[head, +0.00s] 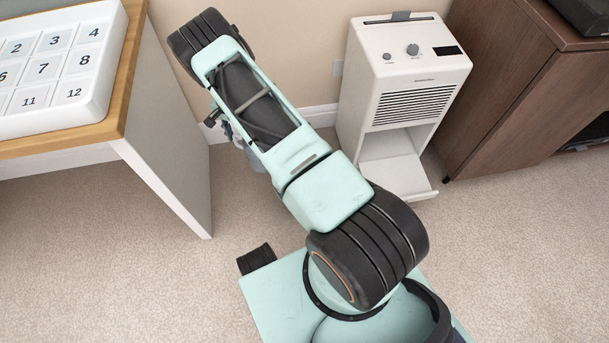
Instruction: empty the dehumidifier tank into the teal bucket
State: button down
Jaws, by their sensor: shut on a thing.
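The white dehumidifier (405,75) stands on the carpet against the back wall, with knobs, a small dark display and a grille. Its lower bay (390,145) is open, and a low white ledge or flap (395,180) juts out at floor level. I make out no tank inside the bay. No teal bucket shows.
A wooden-topped white desk (118,110) with a large numbered panel (58,62) stands at the left. A brown wooden cabinet (520,85) stands close on the dehumidifier's right. Carpet (510,260) is clear at the lower right and lower left.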

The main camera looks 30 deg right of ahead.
jog(key=p, duration=0.1)
jog(key=r+p, duration=0.1)
jog(key=d+r+p, duration=0.1)
jog(key=shift+s+r+t+y+p, duration=0.2)
jog(key=shift+s+t+y+p, duration=0.1)
jog(key=shift+p, duration=0.05)
jog(key=shift+s+d+r+p, duration=0.1)
jog(key=shift+s+r+p, duration=0.1)
jog(key=shift+p, duration=0.3)
jog(key=s+d+r+t+y+p, duration=0.2)
jog(key=s+d+t+y, duration=0.2)
jog(key=s, duration=0.1)
jog(key=shift+d+r+t+y, duration=0.3)
jog(key=shift+d+r+t, duration=0.05)
jog(key=shift+d+t, duration=0.05)
jog(key=shift+s+d+r+t+y+b, duration=0.25)
jog(key=shift+s+d+t+y+b, duration=0.3)
jog(key=shift+b, duration=0.3)
dwell(0.7)
jog(key=shift+s+f+b, duration=0.1)
jog(key=shift+f+b, duration=0.05)
jog(key=shift+b, duration=0.2)
dwell(0.4)
jog(key=shift+s+d+f+t+b, duration=0.15)
jog(key=shift+t+b, duration=0.1)
jog(key=shift+b, duration=0.25)
